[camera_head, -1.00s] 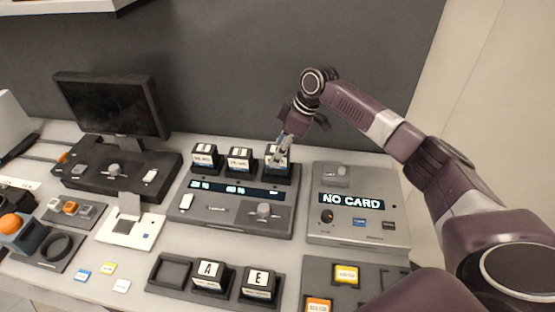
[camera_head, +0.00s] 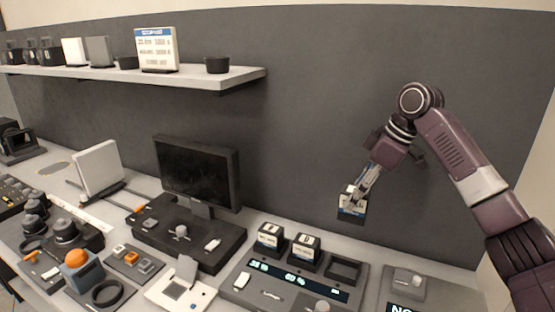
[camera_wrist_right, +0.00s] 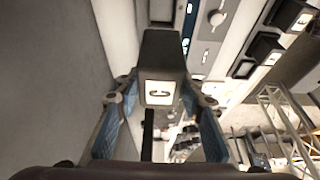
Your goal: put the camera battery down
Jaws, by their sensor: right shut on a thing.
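My right gripper (camera_head: 360,190) is shut on a dark camera battery (camera_head: 351,212), held in the air in front of the grey wall. In the right wrist view the battery (camera_wrist_right: 162,55) sits between the two blue-padded fingers and its pale end label reads C. Below it in the head view stands the grey charger (camera_head: 235,289) with a lit display. Two batteries (camera_head: 270,238) (camera_head: 305,250) stand in its left and middle bays. Its right bay (camera_head: 345,268) is empty. My left gripper is not in view.
A black monitor (camera_head: 197,172) on a dark console stands left of the charger. A grey card unit (camera_head: 410,283) is to its right, partly cut off. A wall shelf (camera_head: 190,80) holds a sign and small items at upper left. The air around the held battery is clear.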

